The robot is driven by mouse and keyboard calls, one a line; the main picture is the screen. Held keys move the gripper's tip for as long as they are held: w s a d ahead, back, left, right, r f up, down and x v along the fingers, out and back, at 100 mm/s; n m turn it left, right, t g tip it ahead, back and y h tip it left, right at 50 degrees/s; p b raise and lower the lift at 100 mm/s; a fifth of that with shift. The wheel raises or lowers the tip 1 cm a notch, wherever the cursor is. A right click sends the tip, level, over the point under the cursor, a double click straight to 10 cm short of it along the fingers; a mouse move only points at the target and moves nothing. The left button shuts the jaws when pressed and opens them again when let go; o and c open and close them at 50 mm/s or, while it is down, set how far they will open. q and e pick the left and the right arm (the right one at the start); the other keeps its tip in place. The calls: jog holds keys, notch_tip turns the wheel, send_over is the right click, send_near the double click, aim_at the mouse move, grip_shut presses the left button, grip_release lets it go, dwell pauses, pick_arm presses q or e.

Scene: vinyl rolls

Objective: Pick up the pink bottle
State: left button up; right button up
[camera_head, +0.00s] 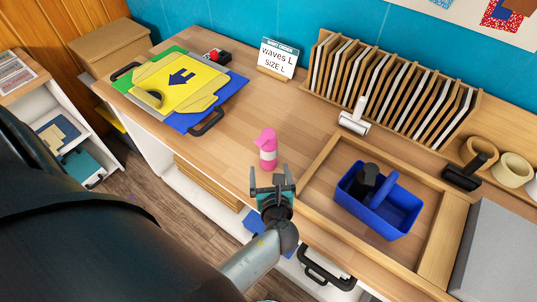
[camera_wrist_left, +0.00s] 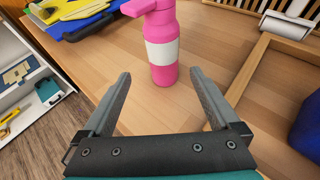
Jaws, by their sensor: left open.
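The pink bottle (camera_head: 267,148) stands upright on the wooden counter, with a pink spray-type head and a white label band. In the left wrist view the bottle (camera_wrist_left: 163,72) stands just beyond the fingertips, between their lines, with the top of its head cut off by the frame. My left gripper (camera_head: 271,180) is open and empty, on the near side of the bottle. In the left wrist view its two fingers (camera_wrist_left: 159,82) are spread wide, with bare counter between them. My right gripper does not show in either view.
A blue caddy (camera_head: 385,226) with a black item sits inside a wooden frame (camera_head: 313,177) to the right. Yellow and blue folders (camera_head: 180,82) lie at the left. A sign (camera_head: 277,60) and a slotted rack (camera_head: 390,84) stand behind. Counter around the bottle is clear.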

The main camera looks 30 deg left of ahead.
aim_at(269, 161)
pick_arm(q)
jog(key=b+x, duration=0.1)
jog(key=x, duration=0.2)
jog(key=shift+w+a+f, duration=0.2)
jog(key=shift+w, duration=0.05)
jog(key=b+x, duration=0.3)
jog(key=x, duration=0.1)
jog(key=shift+d+f+b, duration=0.3)
jog(key=shift+d+b, duration=0.05)
jog(key=shift+w+a+f+b, duration=0.15)
jog(key=shift+w+a+b, duration=0.2)
jog(key=shift+w, duration=0.2)
grip_shut()
